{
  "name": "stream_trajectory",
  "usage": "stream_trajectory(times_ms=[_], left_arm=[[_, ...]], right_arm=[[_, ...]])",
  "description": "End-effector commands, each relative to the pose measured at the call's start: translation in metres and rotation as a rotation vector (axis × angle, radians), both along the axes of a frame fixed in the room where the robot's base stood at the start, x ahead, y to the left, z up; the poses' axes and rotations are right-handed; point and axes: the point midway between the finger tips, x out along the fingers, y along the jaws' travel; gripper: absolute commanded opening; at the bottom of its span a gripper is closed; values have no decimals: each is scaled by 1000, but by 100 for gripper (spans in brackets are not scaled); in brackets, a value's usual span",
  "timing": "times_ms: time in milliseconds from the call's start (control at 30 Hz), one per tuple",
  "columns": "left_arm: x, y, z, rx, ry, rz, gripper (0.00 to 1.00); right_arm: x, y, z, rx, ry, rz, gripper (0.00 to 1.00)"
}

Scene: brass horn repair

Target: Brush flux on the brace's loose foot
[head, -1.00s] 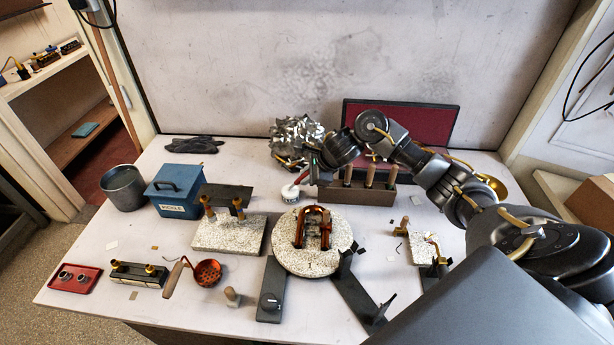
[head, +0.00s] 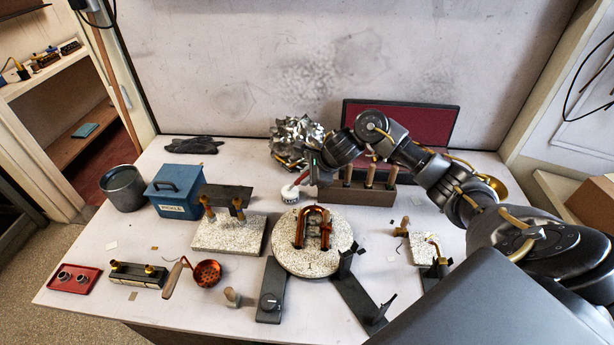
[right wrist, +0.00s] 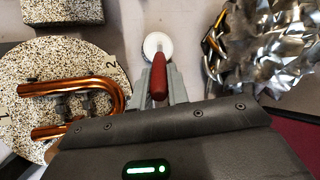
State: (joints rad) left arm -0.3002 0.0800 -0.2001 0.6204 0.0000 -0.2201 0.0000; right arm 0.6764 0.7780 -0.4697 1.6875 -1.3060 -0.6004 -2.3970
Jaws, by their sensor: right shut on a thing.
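My right gripper (head: 309,173) is shut on a red-handled brush (head: 301,178), which also shows in the right wrist view (right wrist: 159,78). The brush points down at the small white flux jar (head: 290,193). In the right wrist view its tip end meets the jar's opening (right wrist: 157,43); the bristles are hidden. The copper U-shaped tube (head: 324,213) lies on the round speckled board (head: 290,257), left of the gripper in the right wrist view (right wrist: 113,89). Small dark parts sit between its legs; I cannot make out the brace's loose foot. My left gripper is out of view.
A brown block with wooden-handled tools (head: 382,196) stands right of my gripper. Crumpled foil (head: 297,138) lies behind the jar. A speckled slab with a dark stand (head: 212,238) and a blue box (head: 173,191) are to the left. Dark arms (head: 355,297) flank the board's front.

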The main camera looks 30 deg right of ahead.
Motion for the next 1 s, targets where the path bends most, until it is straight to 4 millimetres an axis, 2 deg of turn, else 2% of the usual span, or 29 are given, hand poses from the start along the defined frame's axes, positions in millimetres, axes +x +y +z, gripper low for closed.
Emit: stream_trajectory(times_ms=[67, 800, 1000], left_arm=[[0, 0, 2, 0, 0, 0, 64], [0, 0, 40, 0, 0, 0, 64], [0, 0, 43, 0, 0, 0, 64]], right_arm=[[-2, 0, 1, -3, 6, 2, 0], [0, 0, 65, -2, 0, 1, 0], [0, 0, 70, 0, 1, 0, 0]])
